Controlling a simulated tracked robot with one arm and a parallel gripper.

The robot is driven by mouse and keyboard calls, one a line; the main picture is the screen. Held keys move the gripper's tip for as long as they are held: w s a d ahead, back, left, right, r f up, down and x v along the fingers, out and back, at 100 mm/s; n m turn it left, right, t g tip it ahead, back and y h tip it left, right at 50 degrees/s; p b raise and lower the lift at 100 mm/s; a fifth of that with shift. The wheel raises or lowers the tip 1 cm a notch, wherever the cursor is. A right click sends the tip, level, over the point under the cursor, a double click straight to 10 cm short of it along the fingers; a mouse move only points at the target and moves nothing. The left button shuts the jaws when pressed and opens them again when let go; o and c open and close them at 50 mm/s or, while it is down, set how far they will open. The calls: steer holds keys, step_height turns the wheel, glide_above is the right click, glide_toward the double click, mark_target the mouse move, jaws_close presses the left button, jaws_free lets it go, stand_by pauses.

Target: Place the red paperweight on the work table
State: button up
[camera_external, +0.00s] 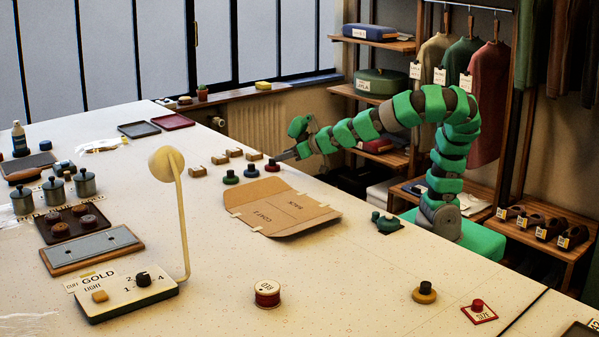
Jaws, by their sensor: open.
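Another small red knobbed piece (477,305) stands on a red-edged card at the front right. A yellow knobbed weight (424,293) stands to its left.
A flat cardboard pattern (283,207) lies in front of the row, with tan blocks (221,160) behind. A dark green object (385,223) lies near my base. A lamp (181,220), a red spool (267,293) and trays stand left. Free table lies at front centre.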

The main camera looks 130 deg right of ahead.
steer(key=shift+p+v, duration=0.45)
steer(key=shift+v, duration=3.75)
steer(key=w+a+r+n+t+y, duration=0.35)
steer(key=w+a, duration=0.35)
steer(key=a, duration=0.3)
steer(key=w+a+r+n+t+y, duration=0.2)
steer(key=w+a+r+n+y, duration=0.25)
steer(key=a, duration=0.45)
steer(key=w+a+r+n+t+y, duration=0.1)
steer(key=a+r+n, duration=0.1)
steer(key=a+r, duration=0.45)
steer(key=w+a+r+n+t+y, duration=0.1)
steer(key=a+r+t, duration=0.15)
steer(key=r, duration=0.65)
step_height(320, 180, up, 10)
steer(key=s+n+t+y, duration=0.1)
steer(key=s+n, duration=0.1)
steer(key=shift+s+r+y, duration=0.2)
steer(key=shift+s+y, duration=0.1)
steer(key=shift+s, duration=0.05)
steer(key=shift+a, duration=0.15)
